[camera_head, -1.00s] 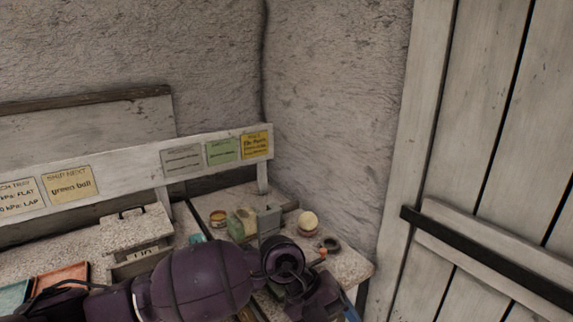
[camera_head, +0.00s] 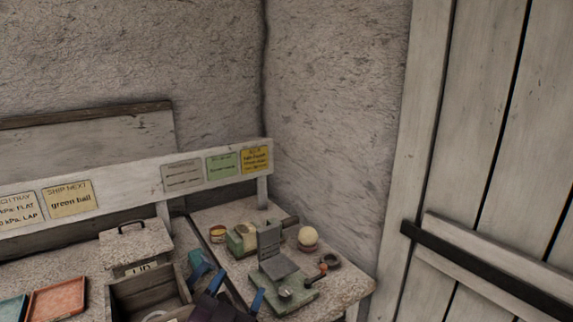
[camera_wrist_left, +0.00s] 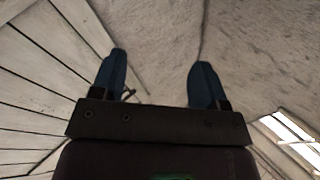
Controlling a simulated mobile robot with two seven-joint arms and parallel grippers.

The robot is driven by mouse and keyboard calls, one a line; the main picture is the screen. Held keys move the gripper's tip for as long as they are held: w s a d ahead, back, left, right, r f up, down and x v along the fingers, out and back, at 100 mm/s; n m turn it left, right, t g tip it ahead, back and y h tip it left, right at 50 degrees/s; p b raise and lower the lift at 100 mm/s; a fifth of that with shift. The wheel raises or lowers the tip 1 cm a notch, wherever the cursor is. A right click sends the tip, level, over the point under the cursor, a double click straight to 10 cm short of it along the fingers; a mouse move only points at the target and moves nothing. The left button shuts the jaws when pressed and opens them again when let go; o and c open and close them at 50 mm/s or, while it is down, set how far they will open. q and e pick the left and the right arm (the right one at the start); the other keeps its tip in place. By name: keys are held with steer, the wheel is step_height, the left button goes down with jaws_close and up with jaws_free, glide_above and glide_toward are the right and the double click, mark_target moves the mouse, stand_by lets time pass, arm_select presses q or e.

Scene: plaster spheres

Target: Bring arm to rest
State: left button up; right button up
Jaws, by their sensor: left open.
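My left gripper (camera_head: 237,284) is at the bottom of the head view, with its two blue fingers spread. It is in front of the right-hand bench, by the right side of an open wooden box. In the left wrist view the same gripper (camera_wrist_left: 160,64) shows both blue fingers well apart with nothing between them. My right gripper is not in view.
A red tray (camera_head: 57,300) lies left. A plank door (camera_head: 490,150) is at right.

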arm_select(q)
steer(key=s+a+f+n+g+y, duration=0.6)
steer(key=s+a+f+g+y, duration=0.15)
steer(key=a+f, duration=0.5)
steer(key=s+a+f+n+g, duration=0.1)
steer(key=s+a+f+g, duration=0.25)
steer(key=s, duration=0.55)
steer(key=s+a+f+g, duration=0.3)
steer(key=s+f+g, duration=0.15)
steer(key=s, duration=0.55)
steer(key=w+f+t, duration=0.7)
steer(key=f, duration=0.2)
steer(key=shift+w+f+t+h, duration=0.35)
steer(key=shift+w+h, duration=0.05)
steer(key=shift+h, duration=0.05)
